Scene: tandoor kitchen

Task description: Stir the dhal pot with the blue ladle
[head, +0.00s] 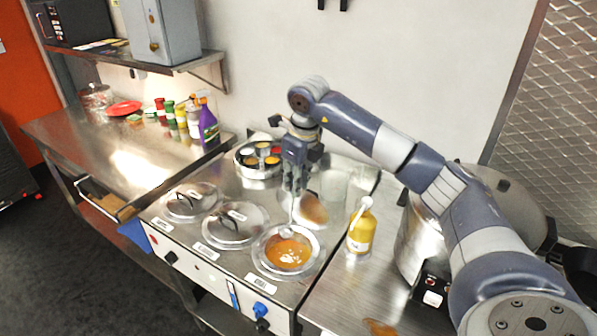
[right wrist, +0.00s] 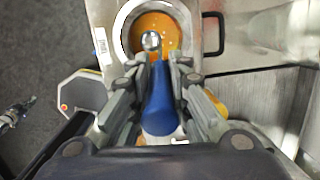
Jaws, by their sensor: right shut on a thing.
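The dhal pot (head: 288,253) is a round well with a pale rim in the steel counter, holding orange-brown dhal. It also shows at the top of the right wrist view (right wrist: 172,27). My right gripper (head: 293,186) is above the pot's far side, pointing down. In the right wrist view, its fingers are shut on the blue handle of the ladle (right wrist: 161,102). The ladle's round metal end (right wrist: 151,41) shows over the dhal; how deep it sits is unclear. The fingers hide most of the blue handle in the head view. My left gripper is out of view.
Two lidded wells (head: 236,223) lie left of the pot. A yellow bottle (head: 362,228) stands close at its right. A round spice tin (head: 259,158) is behind, and a large steel pot (head: 418,238) stands further right.

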